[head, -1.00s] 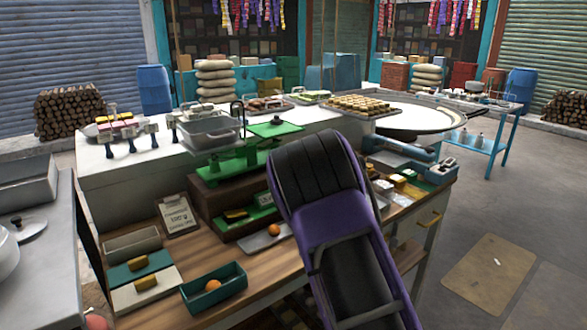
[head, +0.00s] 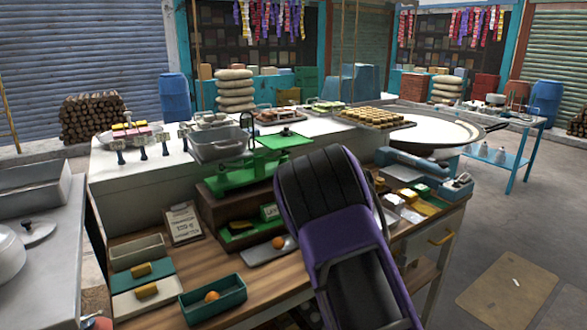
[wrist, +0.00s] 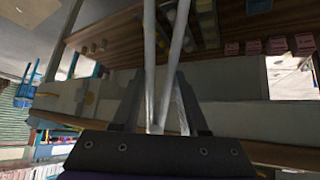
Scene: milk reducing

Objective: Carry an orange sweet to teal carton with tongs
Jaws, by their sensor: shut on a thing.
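My gripper (wrist: 158,122) is shut on the metal tongs (wrist: 152,70), whose two pale arms spread upward from between the fingers in the wrist view. Their far tips run out of the picture, so I cannot tell whether they hold anything. The open teal carton (head: 238,297) stands at the front of the wooden counter in the head view, with one orange sweet (head: 211,296) in it. Another orange sweet (head: 278,242) lies on a grey tray (head: 258,256) behind and right of the carton. My purple arm hides my gripper and the tongs in the head view.
A teal lid (head: 130,285) with a yellow handle, a cream lid (head: 130,306) and an open grey-beige box (head: 150,244) lie left of the carton. A green scale (head: 232,183) and a clipboard (head: 184,222) stand behind. Bare wood shows between carton and tray.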

